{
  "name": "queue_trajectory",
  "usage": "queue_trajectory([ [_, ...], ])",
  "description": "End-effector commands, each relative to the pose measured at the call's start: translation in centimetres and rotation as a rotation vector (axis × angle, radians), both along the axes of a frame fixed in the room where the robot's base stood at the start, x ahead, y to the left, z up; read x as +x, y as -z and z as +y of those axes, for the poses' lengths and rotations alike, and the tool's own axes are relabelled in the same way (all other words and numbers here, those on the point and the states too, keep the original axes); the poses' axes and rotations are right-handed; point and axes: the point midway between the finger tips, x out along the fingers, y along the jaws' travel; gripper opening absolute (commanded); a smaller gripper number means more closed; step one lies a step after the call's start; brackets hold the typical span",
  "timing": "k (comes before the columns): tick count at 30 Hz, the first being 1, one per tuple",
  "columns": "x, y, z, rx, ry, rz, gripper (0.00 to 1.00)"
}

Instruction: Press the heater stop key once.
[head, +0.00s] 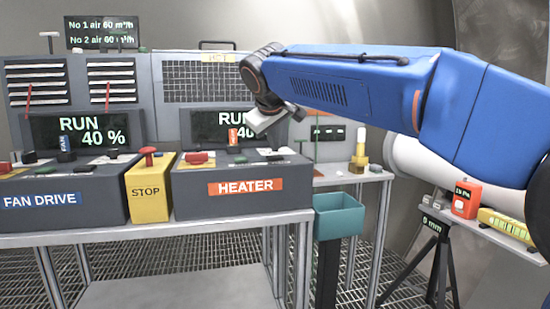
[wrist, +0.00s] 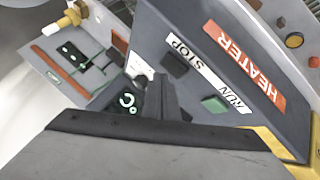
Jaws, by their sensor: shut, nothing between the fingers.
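The grey heater console (head: 200,195) stands on the bench, with an orange HEATER label (head: 245,187); the label also shows in the wrist view (wrist: 245,65). Its display (head: 215,122) reads RUN and 40, partly covered by my gripper. In the wrist view, a dark key (wrist: 175,64) lies beside the word STOP, and a green key (wrist: 214,105) beside RUN. My gripper (head: 262,122) is above the console, in front of the display. In the wrist view its shut, empty fingers (wrist: 162,88) appear below the dark key in the picture; contact with it cannot be made out.
A yellow box (head: 150,195) marked STOP with a red mushroom button stands left of the heater console. The FAN DRIVE console (head: 60,200) is further left. A teal bin (head: 338,216) and a side shelf (head: 350,176) with a brass fitting (head: 359,155) are at right.

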Motion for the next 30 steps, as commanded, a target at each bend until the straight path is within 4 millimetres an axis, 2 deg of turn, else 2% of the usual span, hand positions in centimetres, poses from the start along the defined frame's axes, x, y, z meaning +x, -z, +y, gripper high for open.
queue_trajectory([
  [19, 0.0, 0.04, 0.0, 0.0, 0.0, 0.0, 0.0],
  [30, -0.02, 0.84, -0.01, 0.0, 0.001, 0.001, 0.0],
])
